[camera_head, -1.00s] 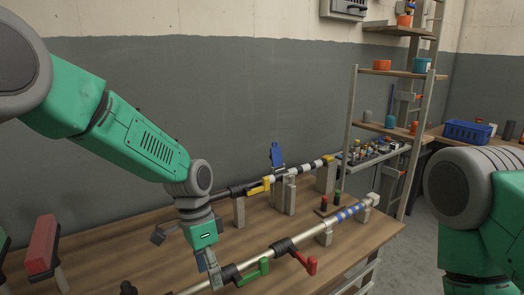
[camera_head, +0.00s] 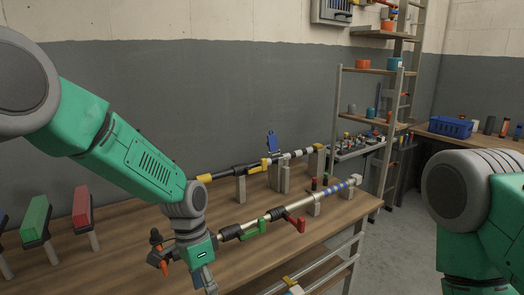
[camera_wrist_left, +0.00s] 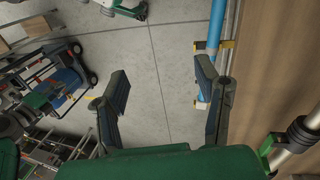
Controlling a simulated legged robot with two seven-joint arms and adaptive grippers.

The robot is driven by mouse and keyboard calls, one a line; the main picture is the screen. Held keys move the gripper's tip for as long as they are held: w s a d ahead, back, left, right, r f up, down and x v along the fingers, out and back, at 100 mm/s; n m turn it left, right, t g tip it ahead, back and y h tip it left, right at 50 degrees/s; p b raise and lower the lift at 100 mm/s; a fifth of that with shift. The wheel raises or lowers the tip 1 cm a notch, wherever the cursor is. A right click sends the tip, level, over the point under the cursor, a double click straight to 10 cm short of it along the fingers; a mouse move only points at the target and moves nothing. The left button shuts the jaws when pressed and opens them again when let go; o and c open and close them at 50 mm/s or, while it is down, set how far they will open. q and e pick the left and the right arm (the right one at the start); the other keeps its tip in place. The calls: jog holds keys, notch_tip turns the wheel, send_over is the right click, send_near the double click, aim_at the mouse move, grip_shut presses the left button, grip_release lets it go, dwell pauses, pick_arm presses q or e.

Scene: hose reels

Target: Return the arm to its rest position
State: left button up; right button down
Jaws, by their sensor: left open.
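My left arm (camera_head: 140,150) comes in from the left and hangs over the front of the wooden workbench (camera_head: 345,215). My left gripper (camera_head: 207,284) points down near the bench's front edge, cut off by the bottom of the head view. In the left wrist view its two fingers (camera_wrist_left: 163,78) are spread wide with nothing between them, above the concrete floor. My right arm (camera_head: 480,220) shows only at its upper part at the right edge; its gripper is out of view.
A pale pole with a red handle (camera_head: 296,222) and a green handle (camera_head: 249,231) lies on stands near the gripper. A dark pole (camera_head: 240,170) lies behind it. A blue pipe (camera_wrist_left: 215,25) runs by the bench edge. A blue basket (camera_head: 450,127) sits at right.

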pick_arm(q)
jog(key=s+a+f+n+b, duration=0.2)
jog(key=s+a+f+b, duration=0.3)
jog(key=f, duration=0.6)
jog(key=s+a+f+n+b, duration=0.1)
jog(key=s+a+f+n, duration=0.15)
jog(key=s+f, duration=0.65)
jog(key=s+a+f+n+t+b, duration=0.1)
jog(key=s+a+f+n+b, duration=0.1)
jog(key=s, duration=0.5)
jog(key=s+a+f+n+t+y+b, duration=0.1)
jog(key=s+a+f+n+b, duration=0.2)
jog(key=s+a+f, duration=0.4)
jog(key=shift+s+f+t+y+b, duration=0.3)
jog(key=shift+s+f+t+b, duration=0.1)
jog(key=shift+s+f+b, duration=0.25)
jog(key=shift+d, duration=0.1)
jog(key=shift+f, duration=0.1)
